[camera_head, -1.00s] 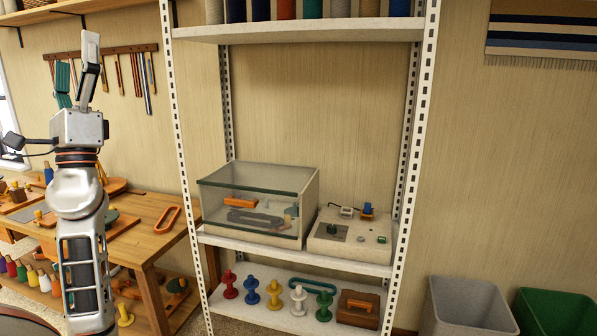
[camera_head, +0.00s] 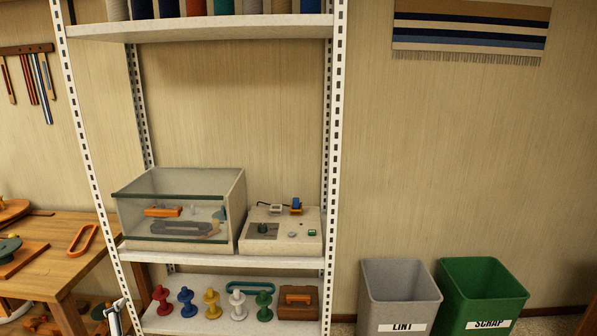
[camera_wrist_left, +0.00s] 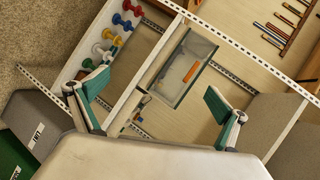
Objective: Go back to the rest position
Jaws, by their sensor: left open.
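My left gripper shows in the left wrist view (camera_wrist_left: 156,93), where its two green-padded fingers stand wide apart with nothing between them. In the head view only a small piece that looks like part of it (camera_head: 118,318) shows at the bottom edge, left of the shelf's lower tier. The rest of my left arm is outside the head view. My right gripper is in neither view.
A white metal shelf unit (camera_head: 335,120) holds a glass-fronted case (camera_head: 180,190), a control box (camera_head: 281,247) and coloured spools below. A wooden table (camera_head: 60,272) stands left. A grey LINT bin (camera_head: 400,292) and green SCRAP bin (camera_head: 482,290) stand right.

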